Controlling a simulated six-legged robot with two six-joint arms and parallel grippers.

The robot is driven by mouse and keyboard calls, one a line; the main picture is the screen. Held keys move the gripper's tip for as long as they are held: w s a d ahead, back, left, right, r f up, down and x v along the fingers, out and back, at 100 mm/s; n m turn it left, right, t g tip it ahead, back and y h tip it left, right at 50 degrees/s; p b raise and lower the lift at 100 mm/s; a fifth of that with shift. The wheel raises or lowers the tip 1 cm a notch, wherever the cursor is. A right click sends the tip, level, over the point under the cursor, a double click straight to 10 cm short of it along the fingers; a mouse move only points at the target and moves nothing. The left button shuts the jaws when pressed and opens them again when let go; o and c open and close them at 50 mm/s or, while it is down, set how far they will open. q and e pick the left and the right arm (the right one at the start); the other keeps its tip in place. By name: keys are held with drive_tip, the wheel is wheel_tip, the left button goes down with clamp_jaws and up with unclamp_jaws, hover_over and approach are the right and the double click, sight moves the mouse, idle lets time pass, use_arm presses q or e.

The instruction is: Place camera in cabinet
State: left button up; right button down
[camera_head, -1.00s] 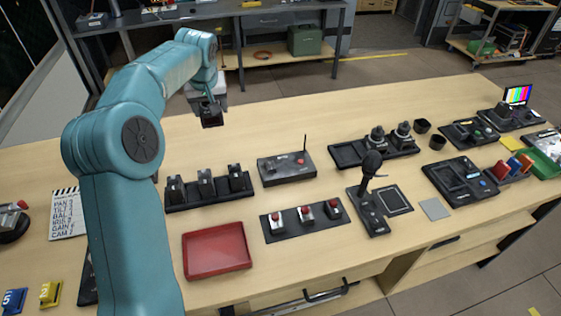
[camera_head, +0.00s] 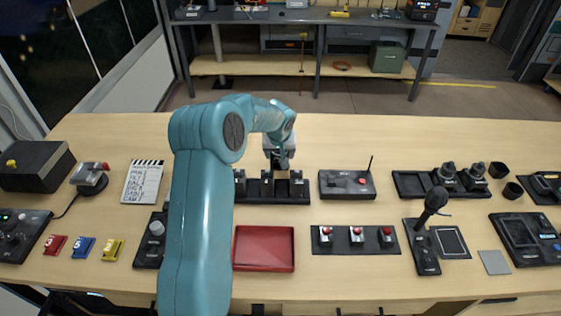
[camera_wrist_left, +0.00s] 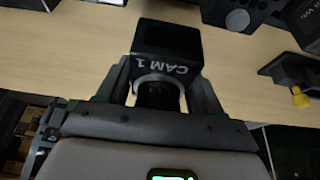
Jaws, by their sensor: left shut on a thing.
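My left gripper (camera_head: 279,158) is shut on a small black camera (camera_wrist_left: 167,45). In the left wrist view the camera sits between the fingers, and its label reads "CAM 1" upside down. In the head view the gripper hangs over the back of a black rack (camera_head: 245,199) with three small dark units; whether the held camera touches it I cannot tell. My right gripper is not in view.
A red tray (camera_head: 264,266) lies in front of the rack. A black box with an antenna (camera_head: 347,184) and a switch panel (camera_head: 340,246) stand to the right. A clapperboard (camera_head: 143,182) lies to the left. The wooden table (camera_head: 330,140) is clear behind the rack.

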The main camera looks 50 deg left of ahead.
use_arm(q)
wheel_tip(320, 180, down, 4)
drive_tip(key=shift+r+p, duration=0.1)
drive_tip(key=shift+p, duration=0.25)
drive_tip(key=shift+w+a+f, duration=0.1)
drive_tip(key=shift+f, duration=0.25)
drive_tip(key=shift+b, duration=0.35)
drive_tip(key=o, duration=1.5)
drive_tip(key=shift+f, duration=0.15)
